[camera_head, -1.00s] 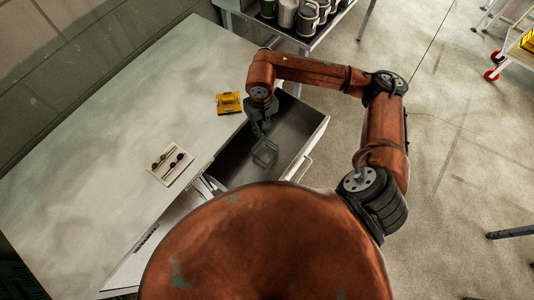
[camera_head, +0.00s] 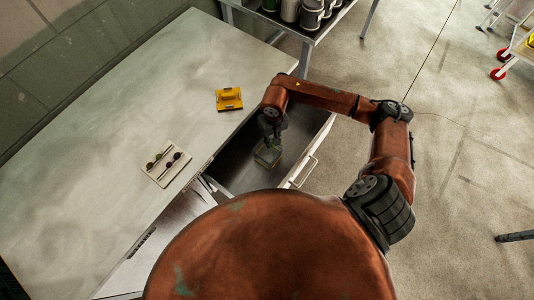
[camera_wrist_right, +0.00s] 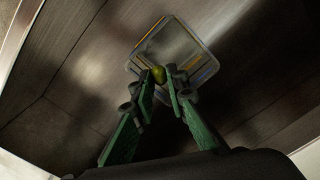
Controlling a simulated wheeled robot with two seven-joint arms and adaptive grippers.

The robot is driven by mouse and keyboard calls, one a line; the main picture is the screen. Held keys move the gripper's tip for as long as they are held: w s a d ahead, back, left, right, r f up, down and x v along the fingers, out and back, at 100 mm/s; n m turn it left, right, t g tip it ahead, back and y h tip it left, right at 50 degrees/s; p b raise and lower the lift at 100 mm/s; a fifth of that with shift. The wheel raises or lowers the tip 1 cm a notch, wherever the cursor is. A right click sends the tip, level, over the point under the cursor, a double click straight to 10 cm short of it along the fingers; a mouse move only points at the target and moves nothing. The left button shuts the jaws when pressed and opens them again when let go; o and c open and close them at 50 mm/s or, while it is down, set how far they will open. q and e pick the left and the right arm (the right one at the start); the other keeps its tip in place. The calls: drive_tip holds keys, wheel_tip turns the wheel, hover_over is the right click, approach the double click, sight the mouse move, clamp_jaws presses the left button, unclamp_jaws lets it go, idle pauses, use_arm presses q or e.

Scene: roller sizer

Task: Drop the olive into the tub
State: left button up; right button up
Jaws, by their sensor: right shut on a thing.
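My right gripper (camera_head: 271,136) reaches down into the open drawer and is over the clear tub (camera_head: 267,157). In the right wrist view, the right gripper (camera_wrist_right: 161,79) is shut on the small green olive (camera_wrist_right: 158,74) at its fingertips. The tub (camera_wrist_right: 178,45) lies just beyond the fingertips on the drawer floor, and the olive overlaps its near edge in that view. I cannot tell the exact height of the olive above it. In the head view the olive is not discernible. My left gripper is not in view.
On the pale worktop (camera_head: 110,130) are a yellow object (camera_head: 229,99) and a light tray (camera_head: 164,177) with several small dark round things. A shelf with canisters (camera_head: 311,15) stands at the back.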

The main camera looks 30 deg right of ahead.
drive_tip(key=shift+f, duration=0.15)
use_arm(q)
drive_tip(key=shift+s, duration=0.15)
use_arm(e)
drive_tip(key=o, duration=0.8)
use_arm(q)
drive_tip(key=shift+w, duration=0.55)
use_arm(e)
drive_tip(key=shift+r, duration=0.3)
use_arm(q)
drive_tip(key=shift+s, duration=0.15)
use_arm(e)
wheel_tip(320, 180, up, 11)
drive_tip(key=shift+d+r, duration=0.1)
drive_tip(key=shift+r, duration=0.1)
